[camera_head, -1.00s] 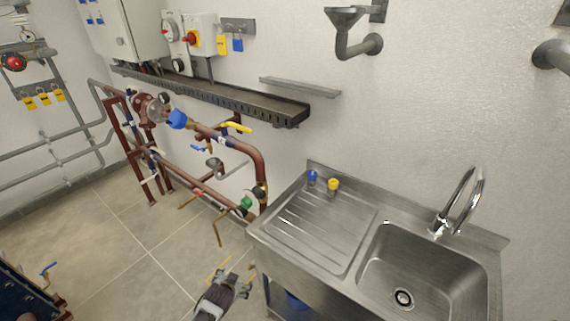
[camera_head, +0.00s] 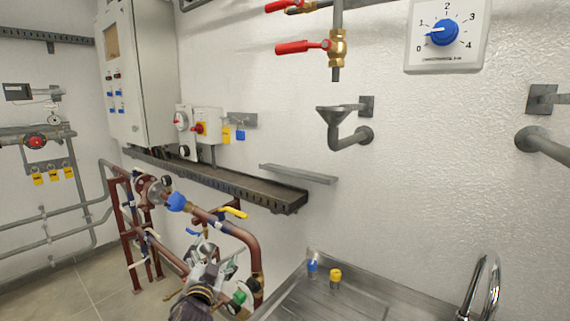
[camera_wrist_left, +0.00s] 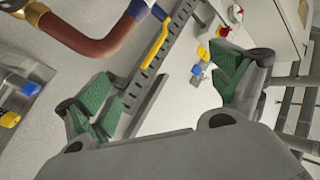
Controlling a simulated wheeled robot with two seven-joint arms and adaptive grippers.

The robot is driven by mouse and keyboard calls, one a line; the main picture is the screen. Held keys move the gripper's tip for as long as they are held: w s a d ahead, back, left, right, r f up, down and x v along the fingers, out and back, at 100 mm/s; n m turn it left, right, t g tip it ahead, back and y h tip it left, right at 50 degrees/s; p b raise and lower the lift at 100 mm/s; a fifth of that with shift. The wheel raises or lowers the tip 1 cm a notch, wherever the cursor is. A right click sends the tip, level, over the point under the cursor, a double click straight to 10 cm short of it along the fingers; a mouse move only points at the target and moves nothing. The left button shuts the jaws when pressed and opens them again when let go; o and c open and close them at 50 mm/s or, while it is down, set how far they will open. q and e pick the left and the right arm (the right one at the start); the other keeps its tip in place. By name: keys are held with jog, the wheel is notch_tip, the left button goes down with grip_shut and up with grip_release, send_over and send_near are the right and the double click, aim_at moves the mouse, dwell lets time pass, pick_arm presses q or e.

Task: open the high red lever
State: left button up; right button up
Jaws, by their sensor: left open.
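A red lever (camera_head: 302,47) sticks out to the left, about level, from a brass valve (camera_head: 338,48) on a vertical pipe high on the wall. A second red lever (camera_head: 288,5) is above it, partly cut off by the top edge. My left gripper (camera_head: 218,256) is low in the head view, in front of the copper pipes, well below and left of the red levers. In the left wrist view its green-padded fingers (camera_wrist_left: 165,75) are spread with nothing between them. Neither red lever can be made out in the wrist view. My right gripper is not in view.
A grey drain funnel (camera_head: 340,115) sits below the brass valve. A dark cable tray (camera_head: 225,185) and a small ledge (camera_head: 298,174) jut from the wall. Copper pipes with a yellow lever (camera_head: 233,211) stand beside my gripper. The steel sink (camera_head: 330,300) is lower right.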

pick_arm(q)
jog(key=d+r+m+t+h, duration=0.2)
jog(key=d+r+m+h, duration=0.1)
jog(key=r, duration=0.6)
jog(key=d+r+m+t+h, duration=0.2)
jog(key=r+m+h, duration=0.15)
jog(key=r, duration=0.45)
jog(key=d+r+m+t+h, duration=0.2)
jog(key=d+r+m+h, duration=0.15)
jog(key=r, duration=0.55)
jog(key=s+d+r+m+g+h, duration=0.65)
jog(key=r+m+g, duration=0.25)
jog(key=m, duration=0.5)
jog(key=s+d+r+m+g+h, duration=0.7)
jog(key=r+m, duration=0.3)
jog(key=m, duration=0.4)
jog(key=a+r+t+y, duration=0.6)
jog(key=a+r+y, duration=0.2)
jog(key=r+y, duration=0.3)
jog(key=shift+a+n+b, duration=0.3)
jog(key=shift+b, duration=0.15)
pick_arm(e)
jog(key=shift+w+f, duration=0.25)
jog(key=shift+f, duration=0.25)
pick_arm(q)
jog(key=shift+w+d+y, duration=0.1)
jog(key=shift+w+y, duration=0.05)
jog(key=shift+y, duration=0.1)
